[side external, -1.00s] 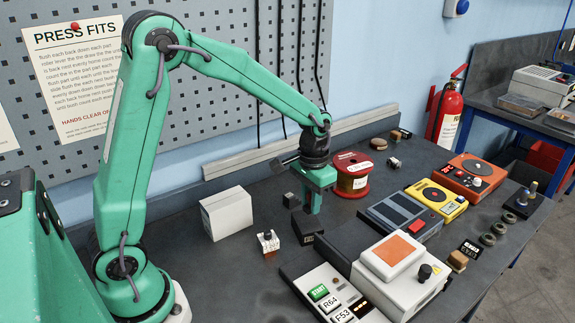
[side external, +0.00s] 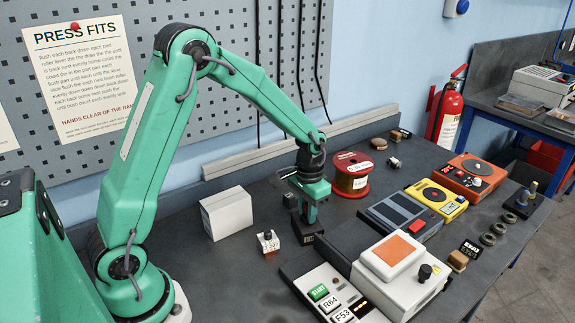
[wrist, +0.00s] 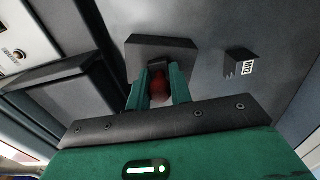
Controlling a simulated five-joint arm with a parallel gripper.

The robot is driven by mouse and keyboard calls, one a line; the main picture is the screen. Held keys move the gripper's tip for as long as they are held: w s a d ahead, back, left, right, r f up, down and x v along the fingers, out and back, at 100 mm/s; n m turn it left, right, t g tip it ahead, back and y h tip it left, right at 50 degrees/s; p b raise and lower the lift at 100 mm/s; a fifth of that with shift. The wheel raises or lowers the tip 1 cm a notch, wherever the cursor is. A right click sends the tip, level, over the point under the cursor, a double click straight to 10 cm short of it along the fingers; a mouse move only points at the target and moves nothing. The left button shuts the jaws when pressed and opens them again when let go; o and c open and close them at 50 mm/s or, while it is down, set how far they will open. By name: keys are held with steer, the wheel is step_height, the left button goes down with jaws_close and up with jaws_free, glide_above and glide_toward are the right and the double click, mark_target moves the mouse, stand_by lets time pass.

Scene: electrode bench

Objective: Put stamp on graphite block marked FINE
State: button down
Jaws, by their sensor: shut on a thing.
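My gripper (wrist: 158,88) is shut on a red knob (wrist: 160,86), which appears to be the stamp's handle. It is mostly hidden by the green fingers. A dark block (wrist: 150,45) shows directly beyond the fingertips in the wrist view. In the side view my gripper (side external: 308,218) points down just over a dark block with a pale label (side external: 306,240). I cannot read that label, nor tell whether the stamp touches the block. A smaller dark block with a white label (wrist: 240,62) stands apart to the right in the wrist view; its marking is unclear.
A white box (side external: 227,213) and a small white-and-copper part with a dark knob (side external: 268,241) stand left of my gripper. A red spool (side external: 351,175) is behind it. A white machine with an orange top (side external: 395,258) and a button panel (side external: 325,295) are to the right.

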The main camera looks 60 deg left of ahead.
steer(key=shift+f, duration=0.2)
steer(key=c, duration=1.3)
jaws_free()
steer(key=shift+o, duration=0.2)
steer(key=shift+r, duration=0.1)
step_height(320, 180, up, 11)
steer(key=shift+r, duration=0.6)
steer(key=shift+s, duration=0.1)
